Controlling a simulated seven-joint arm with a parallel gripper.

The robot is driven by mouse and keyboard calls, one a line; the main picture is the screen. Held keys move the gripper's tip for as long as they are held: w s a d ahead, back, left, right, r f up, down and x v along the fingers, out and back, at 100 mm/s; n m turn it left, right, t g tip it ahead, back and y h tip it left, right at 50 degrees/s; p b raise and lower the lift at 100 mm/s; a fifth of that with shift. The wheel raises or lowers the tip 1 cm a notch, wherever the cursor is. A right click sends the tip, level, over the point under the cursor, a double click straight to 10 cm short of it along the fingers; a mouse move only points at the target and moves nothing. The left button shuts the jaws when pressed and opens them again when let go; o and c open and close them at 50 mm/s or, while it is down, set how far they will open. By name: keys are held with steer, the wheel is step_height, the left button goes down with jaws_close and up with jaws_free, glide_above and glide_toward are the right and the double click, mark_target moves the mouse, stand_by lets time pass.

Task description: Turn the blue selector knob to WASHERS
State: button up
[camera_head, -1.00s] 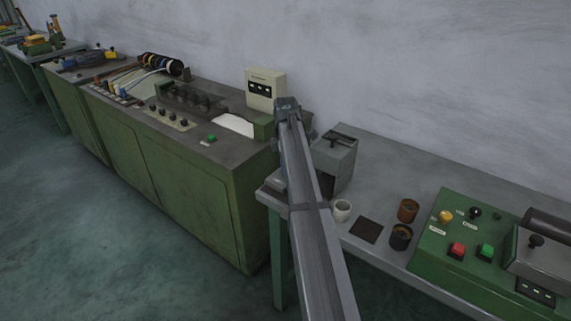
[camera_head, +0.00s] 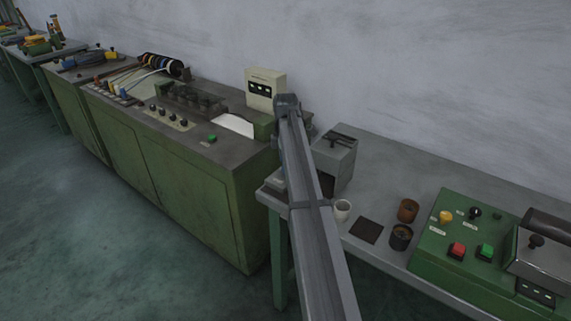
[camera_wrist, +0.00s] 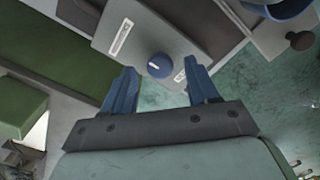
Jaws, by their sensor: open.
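The blue selector knob (camera_wrist: 159,66) shows in the wrist view on the face of a grey box (camera_wrist: 128,30). It is round, with a pale pointer line aimed up and left. White labels sit on either side of it, too small to read. My gripper (camera_wrist: 158,84) is open, its two blue fingers apart, with the knob showing between and just beyond the tips; I cannot tell how far off it is. In the head view a grey box (camera_head: 337,157) stands at the left end of the right bench; its knob is hidden there, and my arm hides my gripper.
A white cup (camera_head: 342,211), a dark square pad (camera_head: 366,230) and two brown cups (camera_head: 407,211) are on the bench near the box. A green machine (camera_head: 465,250) with coloured buttons stands to the right. A green cabinet (camera_head: 170,190) stands to the left.

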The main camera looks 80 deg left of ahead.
step_height(320, 180, up, 13)
steer(key=shift+f, duration=0.2)
stand_by(0.7)
